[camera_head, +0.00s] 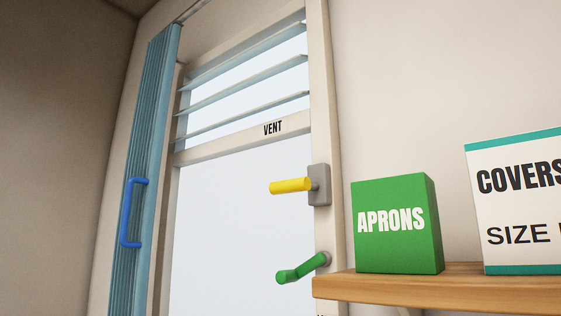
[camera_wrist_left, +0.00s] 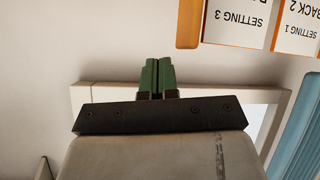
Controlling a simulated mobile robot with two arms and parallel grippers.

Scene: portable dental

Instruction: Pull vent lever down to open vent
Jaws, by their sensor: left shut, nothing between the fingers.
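In the head view the vent (camera_head: 245,75), a set of slanted slats with gaps between them, fills the top of the window above a rail marked VENT. A yellow lever (camera_head: 290,185) sticks out level to the left from a grey mount on the right frame post. A green handle (camera_head: 300,268) sits lower on that post, angled down to the left. In the left wrist view my left gripper (camera_wrist_left: 157,74) is shut and empty, its green fingers together in front of a pale wall. Neither gripper shows in the head view.
A wooden shelf (camera_head: 440,282) right of the window bears a green APRONS box (camera_head: 397,224) and a white COVERS box (camera_head: 520,205). A blue folded screen (camera_head: 143,170) with a blue handle stands left. The left wrist view shows upside-down SETTING cards (camera_wrist_left: 240,22).

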